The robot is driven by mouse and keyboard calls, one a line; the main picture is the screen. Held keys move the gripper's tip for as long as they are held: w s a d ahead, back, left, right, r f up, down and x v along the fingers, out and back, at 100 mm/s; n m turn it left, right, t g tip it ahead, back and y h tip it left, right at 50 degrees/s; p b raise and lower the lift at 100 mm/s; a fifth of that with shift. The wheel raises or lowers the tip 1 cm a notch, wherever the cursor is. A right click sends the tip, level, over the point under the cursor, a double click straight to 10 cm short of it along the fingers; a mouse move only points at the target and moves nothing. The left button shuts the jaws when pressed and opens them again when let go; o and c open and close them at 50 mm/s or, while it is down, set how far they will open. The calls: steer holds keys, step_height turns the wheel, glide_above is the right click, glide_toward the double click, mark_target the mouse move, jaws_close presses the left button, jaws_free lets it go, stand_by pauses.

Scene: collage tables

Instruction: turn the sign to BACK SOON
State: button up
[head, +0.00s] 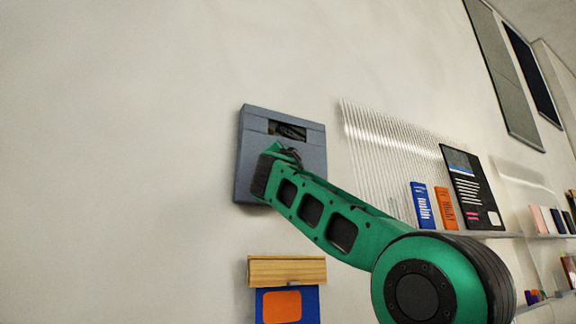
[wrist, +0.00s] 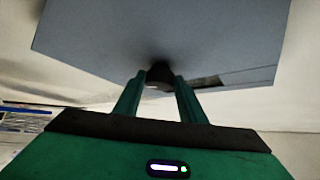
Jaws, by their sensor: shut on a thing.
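The sign is a grey-blue box (head: 254,135) fixed to the wall. Its dark window (head: 287,130) is near the top, and I cannot read any words in it. In the wrist view the sign's face (wrist: 110,45) fills the upper part, with a bit of the window (wrist: 207,81) at its lower right. A dark round knob (wrist: 160,71) stands out from the face. My gripper (wrist: 158,80) is shut on this knob, one finger on each side. In the head view my arm hides the knob and the lower part of the sign.
Below the sign is a wooden block (head: 287,270) with a blue and orange panel (head: 309,305) under it. To the right are a ribbed clear panel (head: 375,150) and a shelf (head: 505,235) with several books. The wall to the left is bare.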

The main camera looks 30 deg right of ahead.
steer(key=shift+a+r+m+g+h, duration=0.15)
steer(key=shift+m+g, duration=0.35)
steer(key=shift+m, duration=0.25)
steer(key=shift+a+m+g+h, duration=0.15)
steer(key=shift+m+g, duration=0.35)
steer(key=shift+m, duration=0.25)
steer(key=shift+d+m+g, duration=0.1)
steer(key=shift+m+g, duration=0.2)
steer(key=shift+r+m+g, duration=0.25)
steer(key=shift+m+g, duration=0.25)
steer(key=o, duration=1)
steer(key=shift+o, duration=0.2)
steer(key=v, duration=1)
steer(key=shift+s+f, duration=0.15)
steer(key=shift+f, duration=0.15)
